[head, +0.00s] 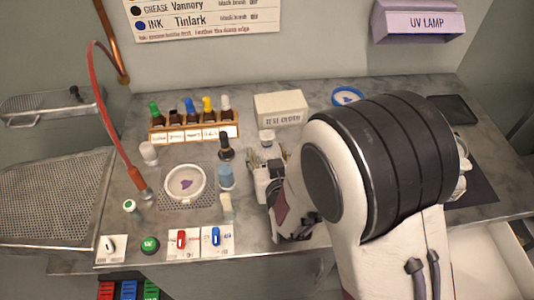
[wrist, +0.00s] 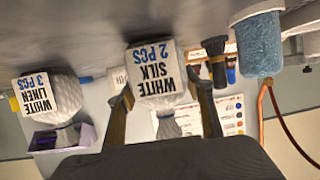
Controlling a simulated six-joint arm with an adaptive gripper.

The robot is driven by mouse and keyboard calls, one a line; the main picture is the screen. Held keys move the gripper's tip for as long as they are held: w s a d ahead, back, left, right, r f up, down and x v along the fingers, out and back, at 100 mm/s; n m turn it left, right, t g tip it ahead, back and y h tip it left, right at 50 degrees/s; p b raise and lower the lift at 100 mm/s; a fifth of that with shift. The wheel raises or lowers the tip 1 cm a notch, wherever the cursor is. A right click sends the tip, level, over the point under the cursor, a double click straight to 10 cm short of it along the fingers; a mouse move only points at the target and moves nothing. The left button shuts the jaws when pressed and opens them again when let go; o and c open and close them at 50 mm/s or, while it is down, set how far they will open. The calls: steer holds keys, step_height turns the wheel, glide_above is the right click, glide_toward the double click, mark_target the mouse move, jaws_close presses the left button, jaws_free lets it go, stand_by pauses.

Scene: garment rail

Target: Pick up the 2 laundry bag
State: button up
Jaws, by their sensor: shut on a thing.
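The laundry bag labelled WHITE SILK 2 PCS (wrist: 157,72) is a small white bundle, upside down in the wrist view like the rest of that picture. My gripper (wrist: 162,88) has one finger on each side of it and is shut on it. A second white bag, labelled WHITE LINEN 3 PCS (wrist: 45,95), stands apart to the left in that view. In the head view my gripper (head: 266,160) is low over the middle of the counter. My arm hides much of the counter's right side there. I cannot tell whether the held bag touches the counter.
A blue cup (wrist: 256,45) is close to the held bag in the wrist view. On the counter (head: 90,215) are a white bowl (head: 185,184), a rack of bottles (head: 193,130), a dark bottle (head: 225,147) and a cream box (head: 281,108). A red hose (head: 108,110) arches at the left.

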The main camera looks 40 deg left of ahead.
mark_target(267, 136)
steer(key=shift+r, duration=4.9)
